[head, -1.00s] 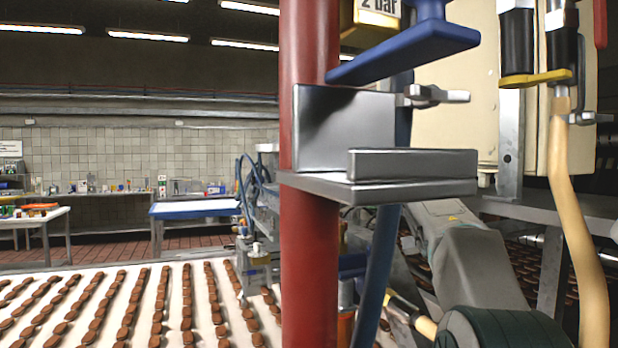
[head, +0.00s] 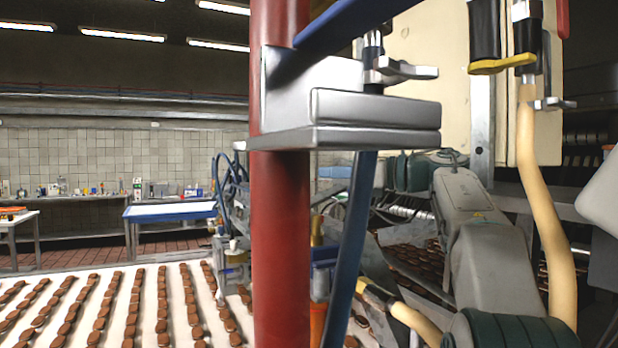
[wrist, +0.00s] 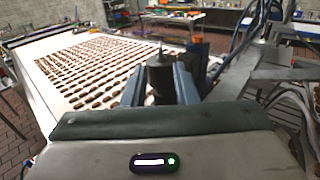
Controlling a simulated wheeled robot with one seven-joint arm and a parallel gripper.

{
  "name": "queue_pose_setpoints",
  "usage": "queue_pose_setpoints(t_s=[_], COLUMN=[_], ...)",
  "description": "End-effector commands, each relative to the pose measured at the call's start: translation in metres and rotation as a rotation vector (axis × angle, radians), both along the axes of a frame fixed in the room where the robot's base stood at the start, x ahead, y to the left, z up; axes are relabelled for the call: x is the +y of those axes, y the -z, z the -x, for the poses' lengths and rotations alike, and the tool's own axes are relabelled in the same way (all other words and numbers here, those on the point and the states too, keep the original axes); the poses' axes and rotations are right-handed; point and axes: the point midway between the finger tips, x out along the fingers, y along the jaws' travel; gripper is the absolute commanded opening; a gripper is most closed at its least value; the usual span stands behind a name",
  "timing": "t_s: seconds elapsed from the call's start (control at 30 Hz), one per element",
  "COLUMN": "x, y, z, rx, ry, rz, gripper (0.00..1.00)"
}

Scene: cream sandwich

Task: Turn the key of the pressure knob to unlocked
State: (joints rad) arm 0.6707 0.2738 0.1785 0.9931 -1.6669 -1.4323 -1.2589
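In the head view, a small metal key-like lever (head: 408,70) sticks out to the right from a short stem above a grey metal bracket (head: 345,135). No lettering shows, so I cannot tell if it is the pressure knob's key or whether it is unlocked. A blue bar (head: 350,18) crosses above it. My gripper (wrist: 159,80) shows in the wrist view, its two blue-grey fingers apart. A dark, pointed cylinder (wrist: 161,84) shows between them; I cannot tell if they touch it. The head view does not show my fingertips.
A red column (head: 279,220) carries the bracket. To the right are a yellow lever (head: 500,65), another metal lever (head: 552,104) and a cream hose (head: 545,210). My grey arm is at lower right. A white conveyor (head: 120,330) holds rows of brown biscuits.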

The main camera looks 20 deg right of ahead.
Motion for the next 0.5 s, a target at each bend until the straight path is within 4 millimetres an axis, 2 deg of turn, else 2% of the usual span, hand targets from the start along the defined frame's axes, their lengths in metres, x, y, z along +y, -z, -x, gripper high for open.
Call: queue_pose_setpoints(t_s=[0.1,0.2,0.5], x=[-0.015,-0.021,-0.025], y=[0.000,0.000,-0.001], z=[0.011,0.017,0.021], rx=[-0.001,-0.001,-0.001], ry=[0.003,0.001,-0.001], rz=[0.000,0.001,0.001], gripper=[0.26,0.26,0.26])
